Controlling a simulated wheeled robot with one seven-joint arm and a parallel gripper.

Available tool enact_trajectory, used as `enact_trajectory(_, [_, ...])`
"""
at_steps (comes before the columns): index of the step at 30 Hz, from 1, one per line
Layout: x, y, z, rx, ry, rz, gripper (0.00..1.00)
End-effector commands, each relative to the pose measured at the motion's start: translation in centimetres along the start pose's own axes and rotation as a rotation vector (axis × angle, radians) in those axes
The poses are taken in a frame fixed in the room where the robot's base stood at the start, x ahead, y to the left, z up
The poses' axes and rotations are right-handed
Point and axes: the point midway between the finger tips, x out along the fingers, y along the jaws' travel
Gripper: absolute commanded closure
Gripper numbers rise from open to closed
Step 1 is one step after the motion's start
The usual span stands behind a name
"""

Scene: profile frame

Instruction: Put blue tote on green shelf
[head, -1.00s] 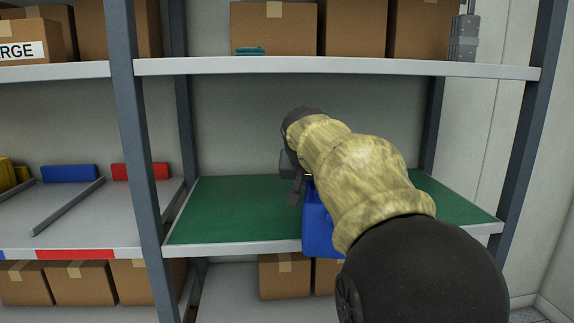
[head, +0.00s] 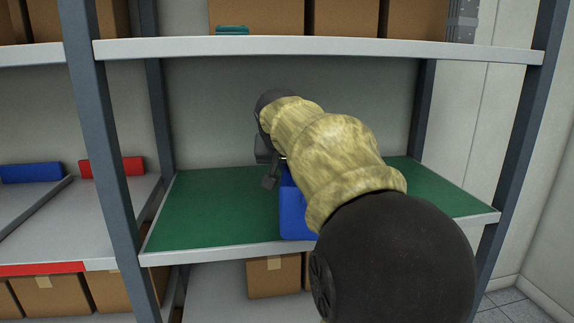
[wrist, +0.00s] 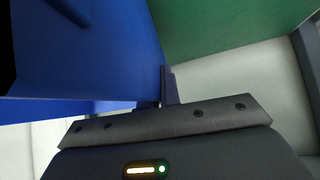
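The blue tote (head: 293,212) is at the front edge of the green shelf (head: 215,210), partly hidden behind my arm in the head view. Its bottom looks level with the shelf's front edge; I cannot tell whether it rests on the shelf. My gripper (head: 272,180) is at the tote's upper back left, over the green surface, mostly hidden by my wrist. In the wrist view, the tote wall (wrist: 90,55) fills the upper left and meets my gripper (wrist: 165,92), which appears shut on it. The green surface (wrist: 225,25) shows beyond.
A grey upper shelf (head: 320,47) with cardboard boxes (head: 257,17) spans above my arm. Blue-grey uprights (head: 107,160) stand at either side. The green shelf is clear left and right of the tote. More boxes (head: 273,277) sit below.

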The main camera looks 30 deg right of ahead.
Motion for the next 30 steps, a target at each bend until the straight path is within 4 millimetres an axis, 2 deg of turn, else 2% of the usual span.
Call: enact_trajectory(30, [2.9,-0.2,-3.4,0.003,0.002,0.003,1.0])
